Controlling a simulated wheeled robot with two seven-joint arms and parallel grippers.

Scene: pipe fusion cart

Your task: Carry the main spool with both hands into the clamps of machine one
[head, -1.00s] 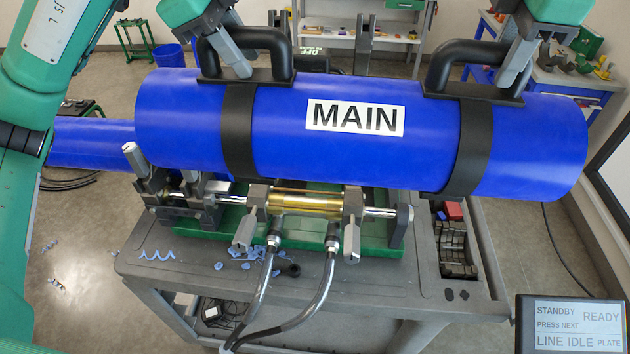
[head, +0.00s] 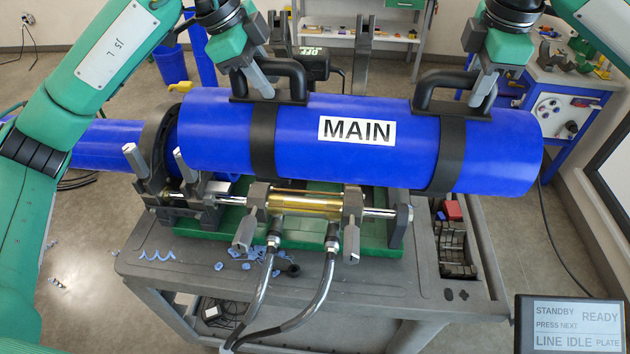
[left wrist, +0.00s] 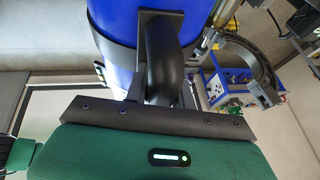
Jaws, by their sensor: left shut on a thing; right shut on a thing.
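The main spool (head: 350,160) is a thick blue pipe with a white MAIN label and two black straps with handles. My left gripper (head: 262,88) is shut on its left handle (head: 295,78); that handle also shows in the left wrist view (left wrist: 164,65). My right gripper (head: 482,95) is shut on the right handle (head: 430,90). The spool hangs level across the machine (head: 305,205), which has a green bed, grey clamps and a brass cylinder. An open clamp (head: 150,170) stands near the spool's left end. Whether the spool touches the clamps is hidden.
Another blue pipe (head: 110,147) lies in line at the left. The machine stands on a grey cart (head: 400,285) with two hoses in front. A status screen (head: 570,325) reads STANDBY. A side table (head: 575,85) stands at the back right.

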